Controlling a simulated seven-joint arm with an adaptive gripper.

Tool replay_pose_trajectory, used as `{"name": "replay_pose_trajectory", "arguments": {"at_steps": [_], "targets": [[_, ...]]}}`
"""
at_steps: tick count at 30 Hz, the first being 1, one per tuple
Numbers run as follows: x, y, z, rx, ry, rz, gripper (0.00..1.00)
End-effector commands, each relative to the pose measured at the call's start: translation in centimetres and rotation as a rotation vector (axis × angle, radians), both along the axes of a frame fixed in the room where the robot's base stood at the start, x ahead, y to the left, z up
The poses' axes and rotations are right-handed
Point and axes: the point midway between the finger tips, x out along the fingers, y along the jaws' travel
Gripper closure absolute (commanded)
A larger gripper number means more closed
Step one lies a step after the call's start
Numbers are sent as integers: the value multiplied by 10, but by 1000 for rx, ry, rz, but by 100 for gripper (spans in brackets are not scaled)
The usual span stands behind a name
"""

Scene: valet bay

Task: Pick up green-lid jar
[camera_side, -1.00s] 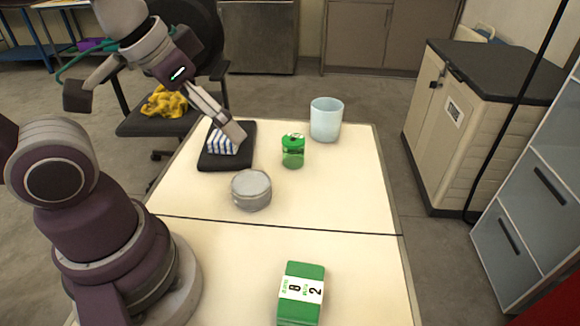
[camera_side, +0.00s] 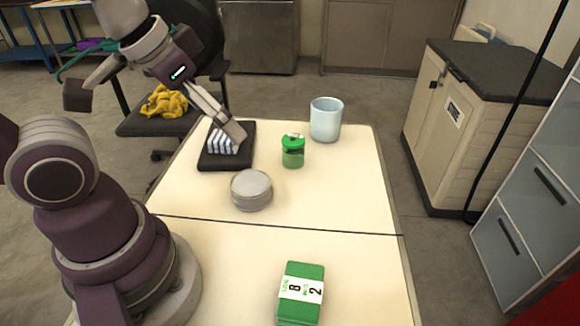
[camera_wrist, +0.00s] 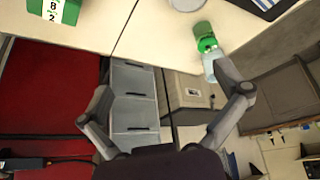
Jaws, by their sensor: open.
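The green-lid jar (camera_side: 293,152) stands upright on the cream table, right of the black tray and in front of the pale blue cup. In the wrist view the jar (camera_wrist: 204,36) is near the top, right of centre, beyond my fingers. My gripper (camera_side: 234,132) appears over the black tray in the side view, left of the jar and apart from it. In the wrist view my gripper (camera_wrist: 164,82) has its two fingers spread wide with nothing between them.
A pale blue cup (camera_side: 326,120) stands behind the jar. A round grey tin (camera_side: 251,190) is in front-left. A black tray (camera_side: 210,160) holds a blue-and-white striped item (camera_side: 220,142). A green box (camera_side: 301,270) lies near the front. Table right of the tin is clear.

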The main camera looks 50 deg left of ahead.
Motion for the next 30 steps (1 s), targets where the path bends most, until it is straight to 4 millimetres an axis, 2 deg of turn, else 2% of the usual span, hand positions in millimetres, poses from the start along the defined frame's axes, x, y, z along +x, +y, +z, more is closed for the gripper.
{"name": "replay_pose_trajectory", "arguments": {"at_steps": [3, 11, 14, 17, 18, 22, 26, 30], "targets": [[0, 0, 0, 0, 0, 0, 16], [0, 0, 0, -1, 0, 2, 16], [9, 3, 7, -22, 22, 60, 16], [37, 11, 23, -82, 78, 232, 16], [52, 16, 28, -112, 106, 327, 16], [103, 33, 31, -206, 189, 642, 16], [148, 53, 10, -286, 262, 964, 16], [180, 74, -30, -353, 325, 1296, 16]]}}
